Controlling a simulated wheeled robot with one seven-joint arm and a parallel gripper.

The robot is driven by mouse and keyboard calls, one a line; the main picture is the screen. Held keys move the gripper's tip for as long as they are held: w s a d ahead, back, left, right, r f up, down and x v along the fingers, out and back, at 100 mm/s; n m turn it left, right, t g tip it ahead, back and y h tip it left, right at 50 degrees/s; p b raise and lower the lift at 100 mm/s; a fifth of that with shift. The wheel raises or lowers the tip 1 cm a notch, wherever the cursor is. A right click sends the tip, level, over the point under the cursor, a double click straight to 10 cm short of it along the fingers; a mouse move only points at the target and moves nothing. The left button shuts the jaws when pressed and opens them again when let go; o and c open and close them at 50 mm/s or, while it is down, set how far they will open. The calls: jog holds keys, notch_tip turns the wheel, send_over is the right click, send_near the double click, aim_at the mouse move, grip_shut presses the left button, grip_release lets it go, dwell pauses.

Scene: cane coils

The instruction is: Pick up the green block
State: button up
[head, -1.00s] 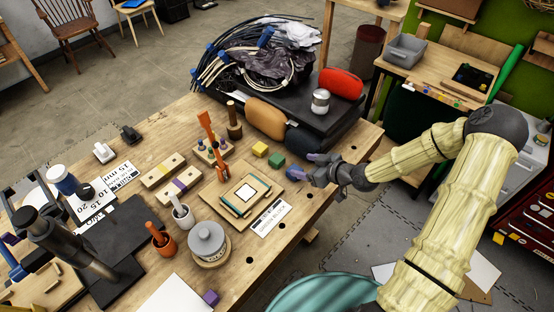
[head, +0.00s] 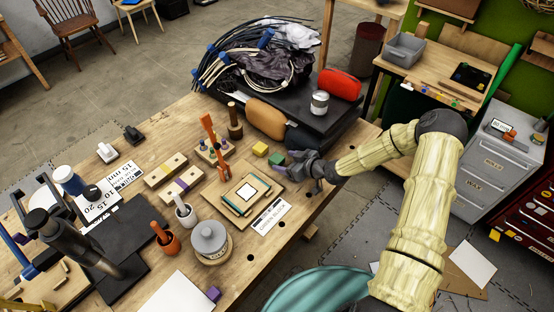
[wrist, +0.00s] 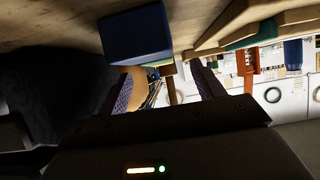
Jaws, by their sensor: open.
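The green block (head: 277,160) sits on the bench beside a yellow block (head: 260,149). My gripper (head: 291,164) is open and low over the bench, just right of the green block. Its purple fingers lie close to it; I cannot tell whether they touch it. In the wrist view, a dark blue block (wrist: 137,35) fills the upper middle, close to the camera and above my fingers (wrist: 165,93). In the head view my gripper hides the blue block. A small yellow-green patch behind the blue block in the wrist view is too hidden to identify.
A wooden tray (head: 226,199) and a card reading "GREEN BLOCK" (head: 272,215) lie left of and nearer than my gripper. A tan pouch (head: 264,118) and a black case (head: 325,122) stand behind. The bench's right edge lies under my arm.

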aim_at(277, 158)
jog(key=p+x, duration=0.1)
jog(key=x, duration=0.3)
jog(key=shift+w+p, duration=0.2)
jog(key=shift+p, duration=0.2)
jog(key=shift+c, duration=0.2)
jog(key=c, duration=1)
